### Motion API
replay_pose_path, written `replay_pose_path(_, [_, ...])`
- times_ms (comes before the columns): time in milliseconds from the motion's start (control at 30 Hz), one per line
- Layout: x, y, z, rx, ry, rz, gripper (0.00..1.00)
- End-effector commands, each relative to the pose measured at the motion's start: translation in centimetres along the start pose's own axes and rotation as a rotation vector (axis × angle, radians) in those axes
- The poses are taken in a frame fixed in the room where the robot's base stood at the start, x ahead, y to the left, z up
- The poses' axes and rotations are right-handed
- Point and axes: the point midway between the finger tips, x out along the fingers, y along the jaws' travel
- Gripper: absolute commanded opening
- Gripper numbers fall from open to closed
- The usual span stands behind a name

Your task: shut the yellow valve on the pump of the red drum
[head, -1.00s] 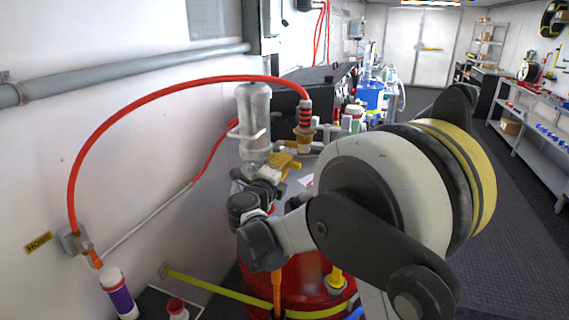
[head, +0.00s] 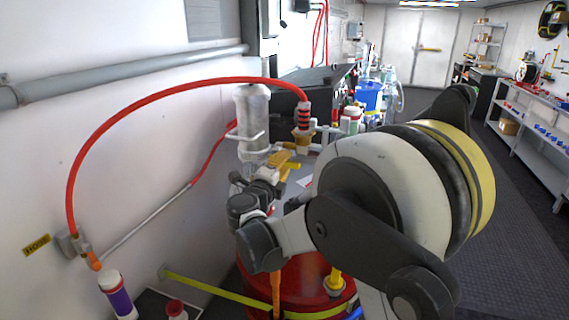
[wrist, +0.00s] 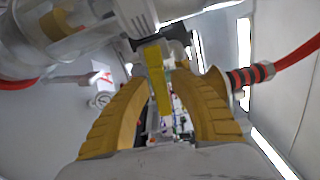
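The red drum (head: 305,278) stands low in the head view, partly hidden behind my arm. The pump on top has a clear cylinder (head: 253,125). The yellow valve (wrist: 158,80) shows in the wrist view as a flat lever hanging from a dark mount. My gripper (wrist: 165,84) has two tan fingers, open, one on each side of the lever. The lever looks nearer the left fingertip, with a gap on the right. I cannot tell whether either finger touches it. In the head view my gripper (head: 283,160) is at the pump, and its fingers partly hide the valve.
A red hose (head: 180,88) arches from the wall fitting (head: 75,243) to the pump; its banded end (wrist: 250,75) is right of my fingers. A black case (head: 310,85) and blue bucket (head: 369,96) stand behind. The floor aisle at right is clear.

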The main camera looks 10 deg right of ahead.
Motion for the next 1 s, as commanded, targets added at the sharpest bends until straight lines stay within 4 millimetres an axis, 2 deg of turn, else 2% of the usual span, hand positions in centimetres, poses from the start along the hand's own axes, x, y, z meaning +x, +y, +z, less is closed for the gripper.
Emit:
replay_pose_path(167, [-0.5,0.0,0.1,0.0,-0.002,0.0,0.26])
replay_pose_path(267, [-1.9,0.0,0.1,0.0,-0.002,0.0,0.26])
replay_pose_path(500, [-7.3,0.0,0.1,0.001,-0.004,0.0,0.26])
replay_pose_path(700, [-10.7,0.0,0.1,0.002,-0.002,-0.001,0.26])
replay_pose_path(833, [-11.8,0.0,0.0,0.002,-0.001,-0.001,0.26])
replay_pose_path(1000, [-12.0,0.0,0.0,0.002,0.0,-0.001,0.26])
